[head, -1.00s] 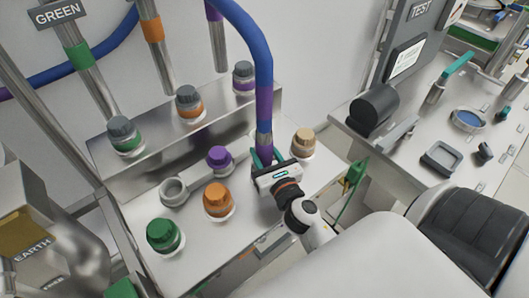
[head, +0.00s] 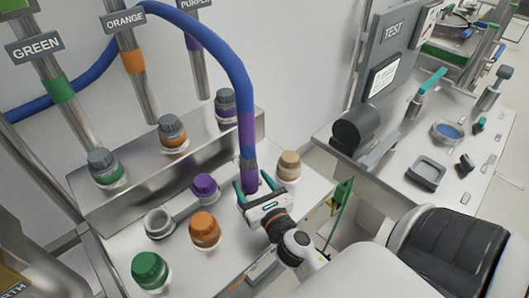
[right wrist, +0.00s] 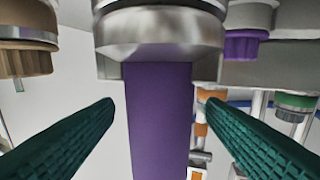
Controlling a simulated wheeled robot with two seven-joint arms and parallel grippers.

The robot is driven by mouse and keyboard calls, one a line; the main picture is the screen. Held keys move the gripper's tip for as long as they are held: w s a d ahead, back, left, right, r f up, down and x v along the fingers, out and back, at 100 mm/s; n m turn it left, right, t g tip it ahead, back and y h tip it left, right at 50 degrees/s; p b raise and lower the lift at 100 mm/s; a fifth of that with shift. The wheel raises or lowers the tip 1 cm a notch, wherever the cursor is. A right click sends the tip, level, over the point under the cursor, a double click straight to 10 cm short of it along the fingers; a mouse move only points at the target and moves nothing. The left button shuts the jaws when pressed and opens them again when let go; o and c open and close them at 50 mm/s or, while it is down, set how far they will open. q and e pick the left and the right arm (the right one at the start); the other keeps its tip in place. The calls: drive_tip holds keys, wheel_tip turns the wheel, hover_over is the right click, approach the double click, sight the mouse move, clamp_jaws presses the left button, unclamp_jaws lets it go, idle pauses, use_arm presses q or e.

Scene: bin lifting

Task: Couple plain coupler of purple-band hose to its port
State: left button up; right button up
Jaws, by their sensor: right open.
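The blue hose (head: 228,55) arches down to a purple band (head: 247,128) and hangs upright at its lower end. My right gripper (head: 258,185) is open around that lower end. In the right wrist view the purple part of the hose (right wrist: 159,120) runs between my right gripper's two teal fingers (right wrist: 156,100), with a gap on each side. The metal coupler (right wrist: 160,42) shows at the top there; in the head view my gripper hides it. I cannot tell whether it is seated on a port. My left gripper is not in view.
A tan cap (head: 289,164) stands close right of the hose. A purple cap (head: 206,187), orange cap (head: 204,229), green cap (head: 150,269) and grey ring (head: 158,222) stand left. Grey-topped fittings with coloured bands, such as the purple-banded one (head: 225,103), line the raised step.

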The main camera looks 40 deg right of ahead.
drive_tip(key=s+a+b, duration=0.2)
drive_tip(key=s+b, duration=0.2)
drive_tip(key=s, duration=0.6)
drive_tip(key=shift+s, duration=0.15)
